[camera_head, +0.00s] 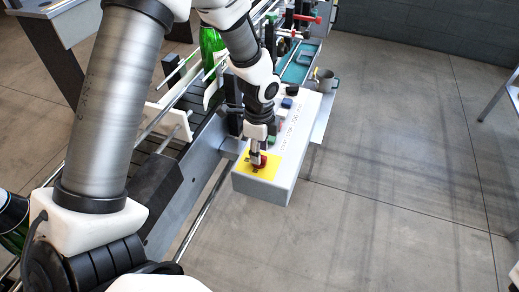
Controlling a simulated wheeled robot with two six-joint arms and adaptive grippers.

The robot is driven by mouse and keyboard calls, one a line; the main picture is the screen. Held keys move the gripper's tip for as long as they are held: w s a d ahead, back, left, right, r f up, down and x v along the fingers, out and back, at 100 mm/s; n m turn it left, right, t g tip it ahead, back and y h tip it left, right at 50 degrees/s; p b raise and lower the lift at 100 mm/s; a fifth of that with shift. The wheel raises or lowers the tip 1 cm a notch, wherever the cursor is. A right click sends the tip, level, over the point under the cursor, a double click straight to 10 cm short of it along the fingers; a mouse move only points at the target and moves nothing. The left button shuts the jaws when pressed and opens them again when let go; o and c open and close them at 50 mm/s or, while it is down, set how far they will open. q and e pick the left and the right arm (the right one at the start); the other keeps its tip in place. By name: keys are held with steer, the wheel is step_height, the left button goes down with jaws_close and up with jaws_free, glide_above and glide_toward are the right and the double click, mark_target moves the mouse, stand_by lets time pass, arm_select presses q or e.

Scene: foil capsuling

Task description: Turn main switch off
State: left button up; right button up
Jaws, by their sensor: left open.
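The main switch (262,161) is a red knob on a yellow plate (268,173) at the near end of a pale control box (287,158). My left gripper (257,156) comes down onto the knob from above, its fingertips at the red part. It is open, with the fingers at or around the knob; I cannot tell whether they touch it. The gripper hides part of the knob, and its turned position is not clear.
Coloured buttons, including a blue one (287,103) and a black knob (292,91), lie farther up the box. A green bottle (211,46) stands on the conveyor behind my arm. A metal cup (324,78) sits beyond the box.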

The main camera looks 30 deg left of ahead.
arm_select(q)
steer(key=f, duration=0.1)
steer(key=w+f, duration=0.1)
steer(key=shift+a+f, duration=0.35)
steer(key=shift+a, duration=0.05)
steer(key=shift+s+r, duration=0.1)
steer(key=shift+s+d+r, duration=0.15)
steer(key=shift+d, duration=0.05)
steer(key=shift+c, duration=1.4)
jaws_close()
